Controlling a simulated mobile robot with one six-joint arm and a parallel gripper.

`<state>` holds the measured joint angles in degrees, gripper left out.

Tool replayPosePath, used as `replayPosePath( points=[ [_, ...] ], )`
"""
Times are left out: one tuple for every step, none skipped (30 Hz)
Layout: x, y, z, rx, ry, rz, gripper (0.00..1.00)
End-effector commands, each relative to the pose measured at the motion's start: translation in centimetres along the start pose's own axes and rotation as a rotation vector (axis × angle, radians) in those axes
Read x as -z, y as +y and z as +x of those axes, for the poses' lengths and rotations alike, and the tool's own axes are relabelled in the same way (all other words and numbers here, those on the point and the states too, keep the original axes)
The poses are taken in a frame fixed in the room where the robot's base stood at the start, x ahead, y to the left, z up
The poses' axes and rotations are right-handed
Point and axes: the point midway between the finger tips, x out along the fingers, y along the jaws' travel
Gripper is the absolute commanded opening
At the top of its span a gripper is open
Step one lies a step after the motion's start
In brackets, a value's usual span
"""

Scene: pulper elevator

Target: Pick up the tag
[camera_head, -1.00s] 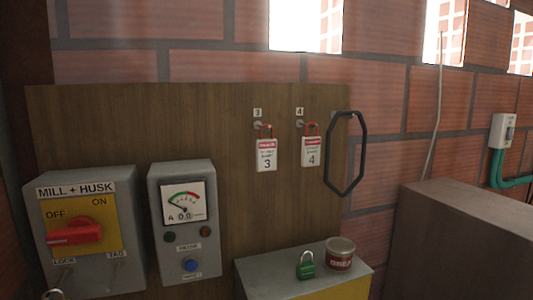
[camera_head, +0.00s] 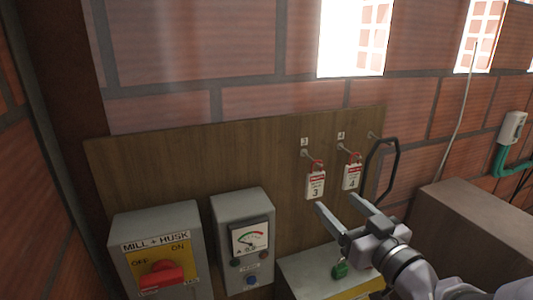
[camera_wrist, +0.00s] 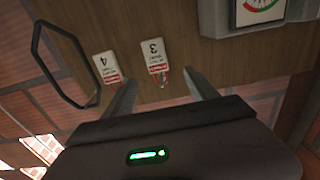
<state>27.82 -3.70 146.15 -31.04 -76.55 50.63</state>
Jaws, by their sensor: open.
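Two white tags with red headers hang from red loops on hooks on the wooden board (camera_head: 200,165). Tag 3 (camera_head: 315,187) is on the left and tag 4 (camera_head: 352,179) is on the right in the head view. My gripper (camera_head: 335,213) is open and empty, below and in front of the tags. In the wrist view the picture is upside down: tag 3 (camera_wrist: 154,53) shows between the fingers of my gripper (camera_wrist: 163,92), beyond their tips, and tag 4 (camera_wrist: 106,66) shows beside the left finger. Neither tag looks touched.
A black loop (camera_head: 381,168) hangs right of tag 4. A MILL + HUSK switch box (camera_head: 160,235) and a meter box (camera_head: 242,225) are at left. A green padlock (camera_head: 339,270) sits on a grey box (camera_head: 310,275) below my gripper. A brown block (camera_head: 480,215) stands at right.

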Motion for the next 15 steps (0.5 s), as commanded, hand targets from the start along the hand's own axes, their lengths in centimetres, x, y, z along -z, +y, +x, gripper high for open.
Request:
replayPosePath(
  points=[
    [1.0,-0.1,1.2,0.005,-0.004,0.007,0.67],
    [1.0,-0.1,1.8,0.005,-0.005,0.006,0.67],
    [0.7,-0.1,2.7,0.004,-0.003,0.002,0.67],
    [0.4,-0.1,3.5,0.003,0.0,0.0,0.67],
    [0.3,-0.1,4.2,0.003,-0.001,-0.002,0.67],
    [0.2,-0.1,5.2,0.003,-0.001,0.0,0.67],
    [0.2,-0.1,5.9,0.003,0.0,-0.002,0.67],
    [0.2,-0.1,6.5,0.002,-0.001,-0.001,0.67],
    [0.2,-0.1,7.3,0.001,0.0,-0.002,0.67],
    [0.2,0.0,7.8,0.001,0.0,-0.001,0.67],
    [0.2,0.0,8.3,0.0,0.001,-0.002,0.67],
    [0.2,0.0,8.7,-0.001,0.001,-0.003,0.67],
    [0.2,0.0,9.0,-0.001,0.0,-0.003,0.67],
    [0.1,0.0,9.2,-0.001,0.0,-0.003,0.67],
    [0.2,0.1,9.7,-0.001,0.0,-0.002,0.67]
  ],
)
